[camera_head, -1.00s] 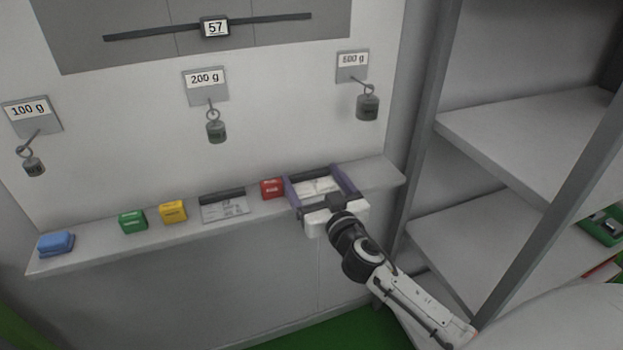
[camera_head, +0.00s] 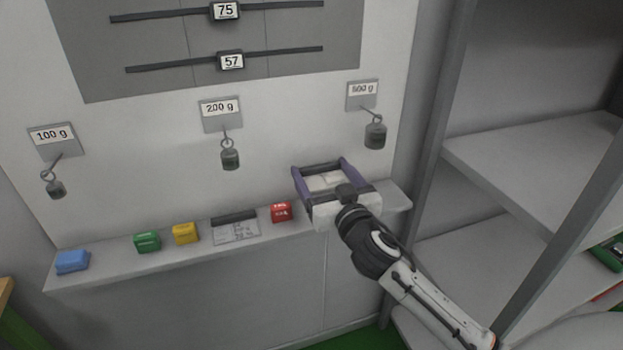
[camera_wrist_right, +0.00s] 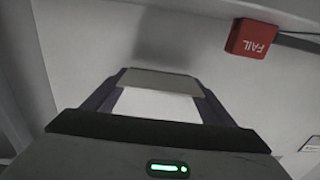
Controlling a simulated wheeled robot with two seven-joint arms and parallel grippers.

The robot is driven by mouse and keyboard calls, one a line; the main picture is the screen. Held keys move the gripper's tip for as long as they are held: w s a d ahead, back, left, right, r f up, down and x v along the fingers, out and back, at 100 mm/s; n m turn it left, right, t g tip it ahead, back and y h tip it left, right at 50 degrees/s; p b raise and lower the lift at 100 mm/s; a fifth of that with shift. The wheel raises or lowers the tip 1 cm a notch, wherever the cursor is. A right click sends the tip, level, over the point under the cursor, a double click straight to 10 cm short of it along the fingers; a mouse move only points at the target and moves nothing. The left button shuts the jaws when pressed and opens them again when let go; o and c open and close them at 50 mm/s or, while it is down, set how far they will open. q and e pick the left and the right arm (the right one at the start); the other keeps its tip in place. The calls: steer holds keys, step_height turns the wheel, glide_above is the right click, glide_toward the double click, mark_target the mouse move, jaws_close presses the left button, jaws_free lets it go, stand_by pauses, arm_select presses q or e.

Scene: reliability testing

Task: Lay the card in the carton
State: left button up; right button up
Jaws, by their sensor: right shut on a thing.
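My right gripper (camera_head: 321,168) has purple fingers and is shut on a card (camera_head: 325,182). In the right wrist view, the card (camera_wrist_right: 155,104) shows as a white sheet with a grey-brown band across its far end, between the fingers. The card is raised above the right end of the narrow wall shelf. I cannot pick out a carton in either view. My left gripper is not in view.
The narrow wall shelf (camera_head: 190,263) carries a blue block (camera_head: 72,262), a green block (camera_head: 147,242), a yellow block (camera_head: 185,233), another card with a dark bar (camera_head: 236,232) and a red block (camera_head: 281,212). Weights hang above. A grey rack (camera_head: 540,150) stands at right.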

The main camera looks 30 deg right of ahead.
steer(key=shift+r, duration=0.7)
steer(key=s+a+f+n+y, duration=0.1)
steer(key=s+a+f+y, duration=0.1)
steer(key=s+a+f, duration=0.2)
steer(key=s+a, duration=0.3)
steer(key=s, duration=0.1)
steer(key=s+a, duration=0.2)
steer(key=s, duration=0.1)
steer(key=s+a+n+y, duration=0.1)
steer(key=s+a, duration=0.2)
steer(key=s, duration=0.1)
steer(key=s+a+y, duration=0.1)
steer(key=s+a, duration=0.1)
steer(key=s, duration=0.2)
steer(key=shift+s+a+r+n+t, duration=0.25)
steer(key=shift+a+r+n+t, duration=0.05)
steer(key=shift+a+r, duration=0.1)
steer(key=shift+s+a+r, duration=0.1)
steer(key=shift+s+r, duration=0.05)
steer(key=shift+s, duration=0.25)
